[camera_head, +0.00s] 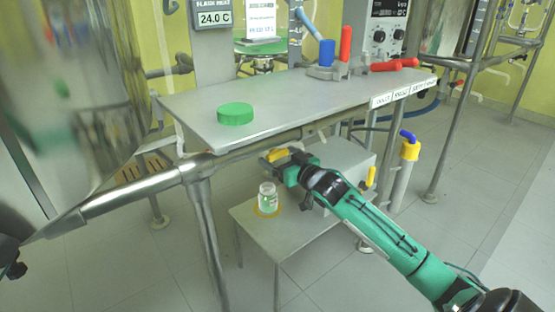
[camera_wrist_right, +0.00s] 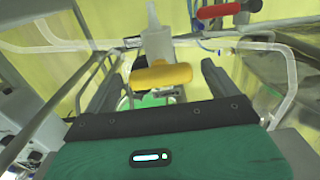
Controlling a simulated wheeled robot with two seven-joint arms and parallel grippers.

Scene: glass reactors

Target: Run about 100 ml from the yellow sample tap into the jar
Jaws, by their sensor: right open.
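The yellow sample tap (camera_head: 276,155) sits under the front edge of the grey shelf. In the right wrist view its yellow handle (camera_wrist_right: 160,76) lies between the spread fingers of my right gripper (camera_wrist_right: 160,82). The right gripper (camera_head: 284,166) is open at the tap; whether a finger touches the handle I cannot tell. The clear glass jar (camera_head: 268,198) stands upright and uncapped on a small low table, below and slightly left of the tap. Its contents are hard to make out. A green lid (camera_head: 236,114) lies on the shelf. My left gripper is not seen.
The grey shelf (camera_head: 300,98) holds blue and red handled fittings (camera_head: 327,55) at its back. The low table (camera_head: 285,232) has bare room in front. A box (camera_head: 345,160) is behind my right arm. A steel pipe (camera_head: 140,190) crosses at left.

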